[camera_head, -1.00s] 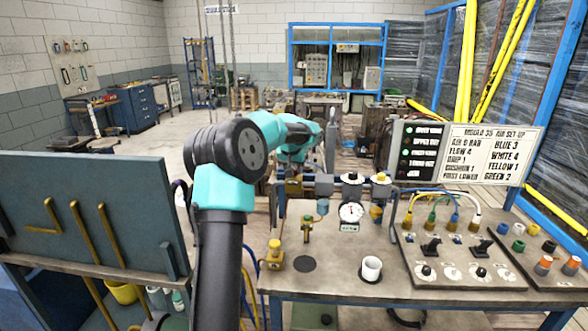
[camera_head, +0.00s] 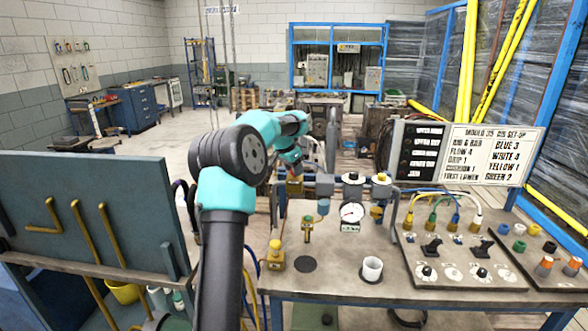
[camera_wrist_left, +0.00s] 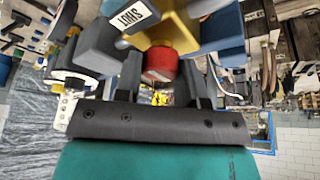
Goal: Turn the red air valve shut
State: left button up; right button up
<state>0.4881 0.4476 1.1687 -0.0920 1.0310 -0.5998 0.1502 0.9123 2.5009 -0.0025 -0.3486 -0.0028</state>
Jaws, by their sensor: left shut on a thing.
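The red air valve knob (camera_wrist_left: 160,63) sits below a yellow body in the left wrist view, near a grey block with a white "SHUT" label (camera_wrist_left: 130,16). My left gripper (camera_wrist_left: 162,80) is shut on the red knob, with one dark finger on each side of it. In the head view my left gripper (camera_head: 294,176) is at the left end of the grey air line fittings at the back of the bench. There the arm mostly hides the valve. My right gripper is not in view.
A set-up sign (camera_head: 492,152) stands behind. A dark board (camera_head: 90,215) stands close on the left.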

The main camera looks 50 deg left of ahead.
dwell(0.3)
pick_arm(q)
jog(key=o, duration=0.9)
jog(key=v, duration=1.7)
jog(key=shift+r, duration=0.25)
jog(key=shift+d, duration=0.1)
